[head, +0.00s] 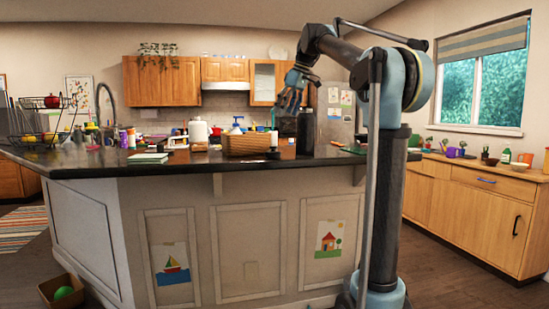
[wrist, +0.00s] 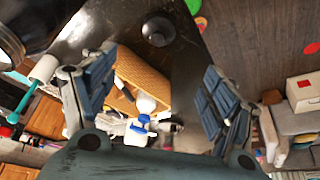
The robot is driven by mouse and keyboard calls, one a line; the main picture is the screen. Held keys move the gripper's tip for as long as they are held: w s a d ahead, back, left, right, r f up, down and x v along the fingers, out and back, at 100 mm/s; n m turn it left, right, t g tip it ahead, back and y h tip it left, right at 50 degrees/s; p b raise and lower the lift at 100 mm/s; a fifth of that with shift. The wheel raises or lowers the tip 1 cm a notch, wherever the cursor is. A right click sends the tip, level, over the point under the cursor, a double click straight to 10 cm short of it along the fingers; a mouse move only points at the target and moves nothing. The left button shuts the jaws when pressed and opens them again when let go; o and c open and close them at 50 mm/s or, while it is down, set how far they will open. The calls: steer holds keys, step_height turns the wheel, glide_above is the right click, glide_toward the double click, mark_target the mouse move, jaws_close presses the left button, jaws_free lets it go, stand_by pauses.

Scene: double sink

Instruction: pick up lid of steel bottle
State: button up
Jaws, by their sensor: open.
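A small dark round piece with a raised centre, apparently the lid (wrist: 158,30), lies on the black countertop near the top of the wrist view. I cannot make it out in the head view. My gripper (head: 290,98) is above the island counter, pointing down. In the wrist view my gripper (wrist: 153,95) has its two blue-grey fingers wide apart with nothing held between them. The lid is beyond the fingertips, apart from them. I cannot identify the steel bottle for certain.
A wicker basket (head: 246,144) stands left of my gripper; it also shows in the wrist view (wrist: 143,74). Tall dark containers (head: 305,131) stand below my gripper. A paper towel roll (head: 198,132) and several small items crowd the counter. The counter's front edge (head: 130,171) is mostly clear.

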glide_toward(273, 147)
steer(key=x, duration=0.2)
steer(key=w+x, duration=0.1)
steer(key=x, duration=0.2)
steer(key=shift+w+a, duration=0.1)
steer(key=shift+w+x, duration=0.1)
steer(key=shift+x, duration=1.3)
steer(key=shift+w+x, duration=0.15)
steer(key=shift+x, duration=1.2)
steer(key=c, duration=1.1)
